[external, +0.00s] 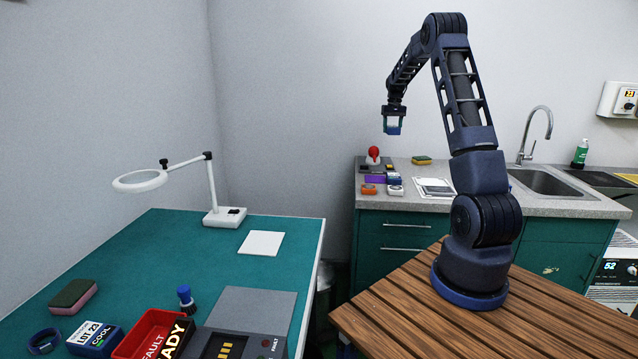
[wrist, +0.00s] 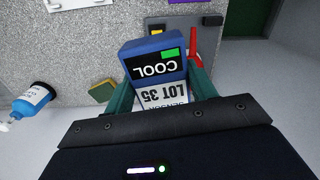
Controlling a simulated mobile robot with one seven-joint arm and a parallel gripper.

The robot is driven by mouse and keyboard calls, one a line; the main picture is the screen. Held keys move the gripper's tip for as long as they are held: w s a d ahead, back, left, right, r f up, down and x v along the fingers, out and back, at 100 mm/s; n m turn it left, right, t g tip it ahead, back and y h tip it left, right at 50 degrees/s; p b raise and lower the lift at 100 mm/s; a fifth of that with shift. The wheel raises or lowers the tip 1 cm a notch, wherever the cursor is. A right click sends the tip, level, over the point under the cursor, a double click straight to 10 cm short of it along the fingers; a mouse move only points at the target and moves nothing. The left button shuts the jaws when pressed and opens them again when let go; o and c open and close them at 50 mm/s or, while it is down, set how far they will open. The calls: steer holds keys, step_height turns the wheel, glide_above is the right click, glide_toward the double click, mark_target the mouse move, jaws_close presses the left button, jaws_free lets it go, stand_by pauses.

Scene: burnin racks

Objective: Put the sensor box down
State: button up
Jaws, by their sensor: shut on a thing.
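My gripper (external: 394,115) is high above the grey counter at the back, pointing down. It is shut on a blue sensor box (external: 394,129) with a white label. In the wrist view the box (wrist: 150,48) sits between the two teal fingers, its label reading COOL and LOT 35 with a green patch. The box is in the air, clear of the counter (wrist: 75,45). Its lower label text is partly hidden by my gripper's body. A second blue box (external: 95,338), marked LOT 23 COOL, lies on the teal bench at the front left.
On the counter (external: 575,208) are a red-knobbed device (external: 373,156), small orange and white items, a paper sheet (external: 434,187), a sponge (external: 422,160) and a sink. The teal bench (external: 130,250) has a lamp (external: 225,215), white pad (external: 261,243), red FAULT tray (external: 140,335) and grey tester (external: 250,310).

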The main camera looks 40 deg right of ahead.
steer(key=m, duration=0.2)
glide_above(412, 171)
steer(key=f, duration=2)
steer(key=shift+w+d, duration=0.2)
steer(key=o, duration=1.1)
